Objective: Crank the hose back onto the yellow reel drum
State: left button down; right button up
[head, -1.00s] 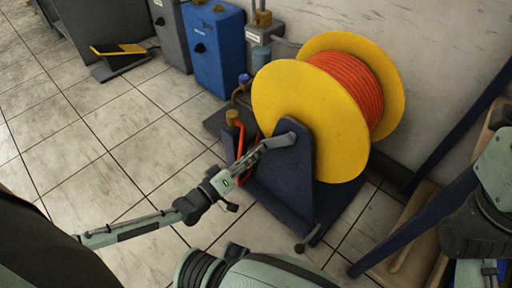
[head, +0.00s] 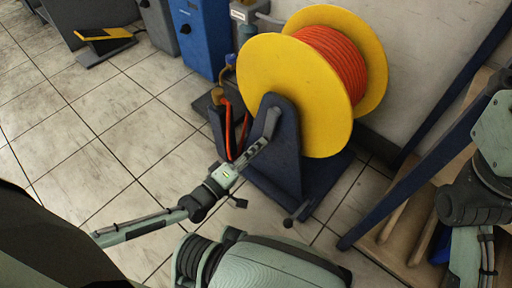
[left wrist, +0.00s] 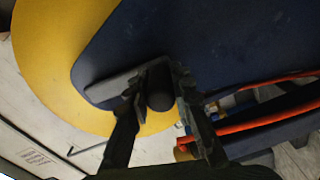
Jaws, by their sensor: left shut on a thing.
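The yellow reel drum (head: 262,75) stands on a dark blue stand (head: 285,165) against the wall, with orange hose (head: 333,55) wound between its flanges. A loose stretch of hose (head: 228,130) hangs beside the stand's left side. The short grey crank arm (head: 271,122) points down from the hub. My left gripper (head: 256,149) is shut on the crank handle at its lower end. In the left wrist view, the dark round handle (left wrist: 160,86) sits between the fingers, in front of the blue stand and yellow flange. My right gripper is out of view.
A blue cabinet (head: 199,32) and a grey one stand behind left, near a yellow-topped stand (head: 104,34). Tiled floor at left is clear.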

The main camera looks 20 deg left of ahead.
aim_at(268, 117)
pick_arm(q)
jog(key=shift+s+d+f, duration=0.1)
jog(key=shift+s+f, duration=0.1)
jog(key=c, duration=1.3)
grip_release()
jog(key=shift+w+r, duration=0.1)
jog(key=shift+r, duration=0.1)
jog(key=o, duration=0.7)
jog(key=r, duration=1)
jog(key=shift+w, duration=0.2)
jog(key=shift+r, duration=0.3)
jog(key=shift+c, duration=0.5)
jog(key=shift+s, duration=0.15)
jog(key=c, duration=0.6)
jog(key=shift+f, duration=0.3)
